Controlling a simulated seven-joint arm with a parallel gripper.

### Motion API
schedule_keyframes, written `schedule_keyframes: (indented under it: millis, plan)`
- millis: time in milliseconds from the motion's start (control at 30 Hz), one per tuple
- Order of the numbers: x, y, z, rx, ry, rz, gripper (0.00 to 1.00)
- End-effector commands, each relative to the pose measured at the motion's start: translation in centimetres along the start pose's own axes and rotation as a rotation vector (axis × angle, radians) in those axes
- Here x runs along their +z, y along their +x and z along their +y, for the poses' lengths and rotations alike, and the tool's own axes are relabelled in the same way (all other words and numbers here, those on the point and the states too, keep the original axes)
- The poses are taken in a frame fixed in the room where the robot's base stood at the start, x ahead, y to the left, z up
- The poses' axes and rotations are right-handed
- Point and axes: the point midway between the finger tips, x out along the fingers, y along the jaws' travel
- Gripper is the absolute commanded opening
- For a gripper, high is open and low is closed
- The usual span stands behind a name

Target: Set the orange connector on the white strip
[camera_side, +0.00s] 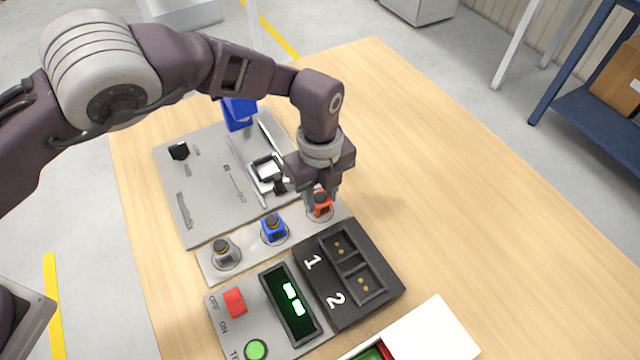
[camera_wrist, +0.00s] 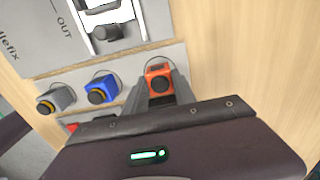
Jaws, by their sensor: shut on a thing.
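The orange connector (camera_side: 320,207) is at the right end of the white strip (camera_side: 250,245), over the circle marked there. A blue connector (camera_side: 274,228) and a grey connector (camera_side: 225,252) stand in the other circles of the strip (camera_wrist: 128,75). I cannot tell whether the orange connector touches the strip.
A black block (camera_side: 322,312) with two sockets, numbered 1 and 2, lies in front of the strip. A panel with a red switch (camera_side: 234,301), a green button (camera_side: 256,349) and a display is beside it. A grey plate (camera_side: 205,205) lies behind.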

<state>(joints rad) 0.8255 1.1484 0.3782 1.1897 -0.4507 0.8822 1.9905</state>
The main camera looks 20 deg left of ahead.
Motion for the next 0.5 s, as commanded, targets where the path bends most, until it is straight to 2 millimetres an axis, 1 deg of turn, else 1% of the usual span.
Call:
schedule_keyframes:
  millis: [200,367,400,467,500]
  plan:
    - [0.00,-0.01,-0.01,0.000,0.000,0.000,0.00]
    - [0.01,0.57,0.01,0.001,-0.001,0.001,0.00]
    - [0.02,0.61,0.01,0.001,-0.001,0.000,0.36]
    - [0.02,0.57,0.00,0.000,-0.001,0.000,0.48]
    - [0.01,0.57,0.00,0.000,-0.001,0.000,0.56]
